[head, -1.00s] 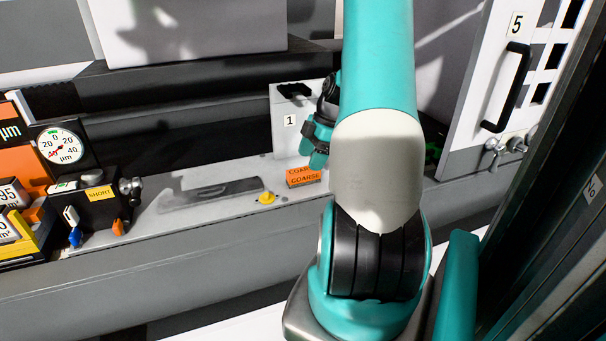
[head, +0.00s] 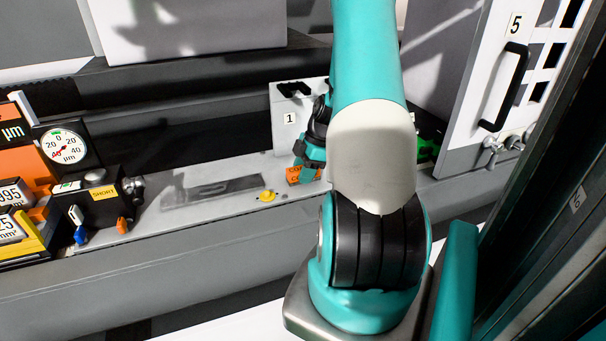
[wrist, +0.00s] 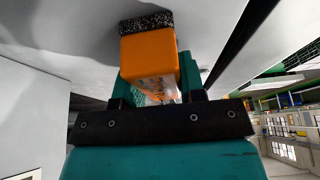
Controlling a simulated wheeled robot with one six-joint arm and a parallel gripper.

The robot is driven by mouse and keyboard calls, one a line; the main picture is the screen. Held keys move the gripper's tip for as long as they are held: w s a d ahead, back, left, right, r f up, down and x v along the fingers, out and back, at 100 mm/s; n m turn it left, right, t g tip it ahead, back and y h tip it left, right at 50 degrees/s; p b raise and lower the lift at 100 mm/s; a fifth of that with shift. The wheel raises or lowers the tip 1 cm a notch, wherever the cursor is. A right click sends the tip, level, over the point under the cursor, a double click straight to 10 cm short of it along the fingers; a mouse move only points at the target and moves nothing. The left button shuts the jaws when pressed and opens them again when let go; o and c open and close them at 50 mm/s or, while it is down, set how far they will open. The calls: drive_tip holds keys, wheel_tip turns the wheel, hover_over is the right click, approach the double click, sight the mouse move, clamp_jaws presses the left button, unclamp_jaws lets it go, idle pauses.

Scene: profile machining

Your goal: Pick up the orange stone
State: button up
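The orange stone (head: 293,174) is a small block lettered COARSE on the grey ledge, below the white panel marked 1. My gripper (head: 309,170) is down at it, and a teal finger covers part of its front. In the wrist view the stone (wrist: 148,55) shows its orange sides and a dark speckled face close to the ledge surface. My gripper's fingers (wrist: 158,88) lie at its two sides, the right one close against it.
A yellow knob (head: 267,196) and a flat grey piece (head: 212,190) lie left of the stone on the ledge. A dial gauge (head: 64,147) and a block labelled SHORT (head: 103,192) stand farther left. The panel marked 1 (head: 288,135) rises just behind the stone.

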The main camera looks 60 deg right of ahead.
drive_tip(key=shift+r, duration=0.1)
drive_tip(key=shift+c, duration=0.3)
drive_tip(key=shift+r, duration=0.4)
wheel_tip(320, 180, up, 19)
drive_tip(key=b, duration=0.2)
drive_tip(key=shift+o, duration=1.3)
drive_tip(key=shift+c, duration=0.3)
